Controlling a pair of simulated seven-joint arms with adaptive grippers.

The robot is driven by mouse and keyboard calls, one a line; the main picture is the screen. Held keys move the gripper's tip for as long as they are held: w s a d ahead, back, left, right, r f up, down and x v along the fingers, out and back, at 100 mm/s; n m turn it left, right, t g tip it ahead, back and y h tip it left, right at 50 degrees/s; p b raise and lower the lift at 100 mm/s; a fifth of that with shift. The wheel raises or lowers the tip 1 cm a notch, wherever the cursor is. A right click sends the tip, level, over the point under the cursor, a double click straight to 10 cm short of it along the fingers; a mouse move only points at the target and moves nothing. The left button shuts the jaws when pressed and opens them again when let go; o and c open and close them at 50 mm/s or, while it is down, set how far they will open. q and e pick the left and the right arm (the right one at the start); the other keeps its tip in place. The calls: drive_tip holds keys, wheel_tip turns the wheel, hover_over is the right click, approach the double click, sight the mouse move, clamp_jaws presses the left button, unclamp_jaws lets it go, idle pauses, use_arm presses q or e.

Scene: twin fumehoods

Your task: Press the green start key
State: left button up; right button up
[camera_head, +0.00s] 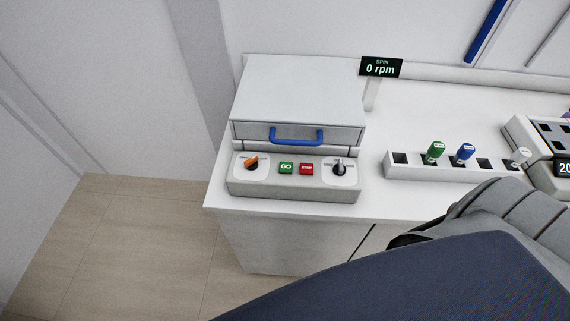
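The green start key (286,168), marked GO, sits on the sloped front panel (290,190) of a white box-shaped machine (300,95). A red STOP key (307,169) is just to its right. Nothing covers or touches the green key. Neither of my grippers shows; only dark blue and grey arm parts of mine cross the lower right.
An orange knob (251,162) and a dark knob (339,167) flank the keys. The machine's lid has a blue handle (296,135) and is shut. A white rack (420,172) with several coloured-cap tubes stands right. Floor is clear at left.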

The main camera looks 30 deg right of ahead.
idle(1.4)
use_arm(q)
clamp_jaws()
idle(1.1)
